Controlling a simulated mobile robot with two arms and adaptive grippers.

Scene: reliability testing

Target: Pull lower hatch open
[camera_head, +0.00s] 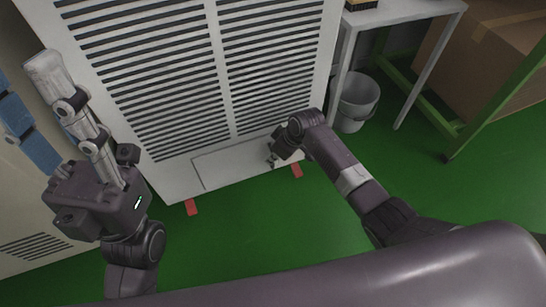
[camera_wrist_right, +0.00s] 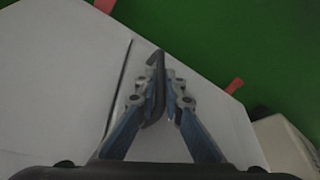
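The lower hatch (camera_head: 225,165) is a flat, pale rectangular panel low on the white louvered cabinet. It looks closed or nearly so; I cannot tell if there is a slight gap. A thin dark edge line beside its surface (camera_wrist_right: 60,80) shows in the right wrist view. My right gripper (camera_head: 272,160) is at the hatch's right end. In the right wrist view its blue and grey fingers are on either side of the dark curved hatch handle (camera_wrist_right: 158,72), closed about it. My left gripper (camera_head: 25,78) is raised at the left, fingers apart and empty.
The white cabinet (camera_head: 160,95) stands on red feet (camera_head: 191,207) on a green floor (camera_head: 260,220). A grey bucket (camera_head: 357,102) sits under a white table (camera_head: 405,12) at right. A green frame (camera_head: 490,105) and cardboard box (camera_head: 490,50) are farther right. Floor before the cabinet is clear.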

